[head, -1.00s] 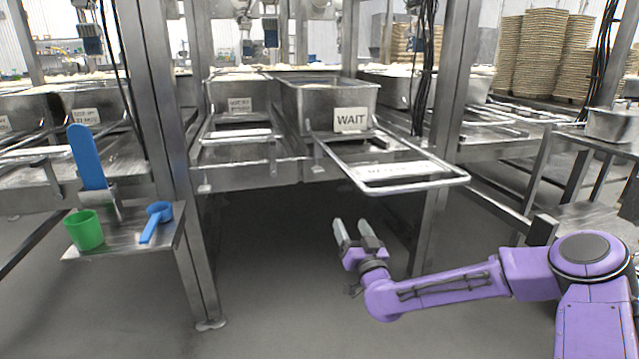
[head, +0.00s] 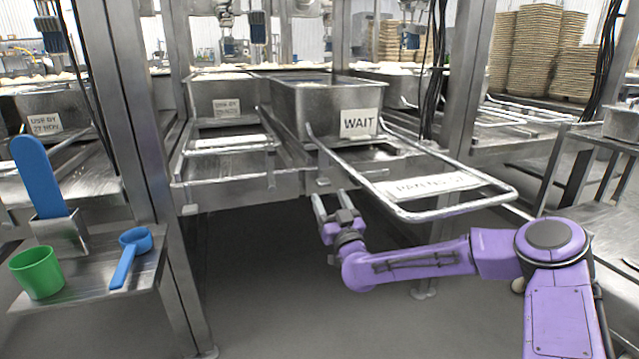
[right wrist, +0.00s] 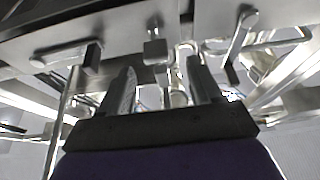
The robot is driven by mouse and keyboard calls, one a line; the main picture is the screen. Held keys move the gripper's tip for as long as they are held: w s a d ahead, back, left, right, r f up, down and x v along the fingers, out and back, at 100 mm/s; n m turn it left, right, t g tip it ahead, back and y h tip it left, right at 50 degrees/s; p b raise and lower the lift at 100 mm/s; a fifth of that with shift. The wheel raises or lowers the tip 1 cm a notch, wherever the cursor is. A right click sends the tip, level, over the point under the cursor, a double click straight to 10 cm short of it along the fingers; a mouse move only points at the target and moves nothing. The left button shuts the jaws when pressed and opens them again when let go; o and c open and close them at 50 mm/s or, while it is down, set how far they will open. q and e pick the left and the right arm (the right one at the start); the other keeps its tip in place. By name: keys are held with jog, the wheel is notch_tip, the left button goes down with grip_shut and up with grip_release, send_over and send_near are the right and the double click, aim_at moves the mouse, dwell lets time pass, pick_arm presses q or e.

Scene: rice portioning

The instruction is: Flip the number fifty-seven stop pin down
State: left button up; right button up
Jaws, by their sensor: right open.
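My right gripper (head: 331,203) is open and empty, pointing upward below the front rail of the steel stand. Its two fingers also show in the right wrist view (right wrist: 161,85). Above them, on the underside of the metal frame, I see small metal fittings that may be stop pins: a lever-like piece at the right (right wrist: 240,38), a block in the middle (right wrist: 155,48) and another fitting at the left (right wrist: 82,56). I can read no number on them, so I cannot tell which is fifty-seven. My left gripper is not in view.
A steel bin marked WAIT (head: 312,112) stands on the stand. A labelled tubular handle frame (head: 470,211) juts forward above my right arm. A side shelf (head: 95,290) at the left holds a green cup (head: 37,273) and a blue scoop (head: 128,256). Below the stand is open floor.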

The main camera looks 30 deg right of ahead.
aim_at(324, 181)
jog(key=x, duration=0.2)
jog(key=b+x, duration=0.1)
jog(key=x, duration=0.3)
jog(key=shift+w+d, duration=0.1)
jog(key=shift+d, duration=0.3)
jog(key=shift+w+r, duration=0.15)
jog(key=shift+w, duration=0.15)
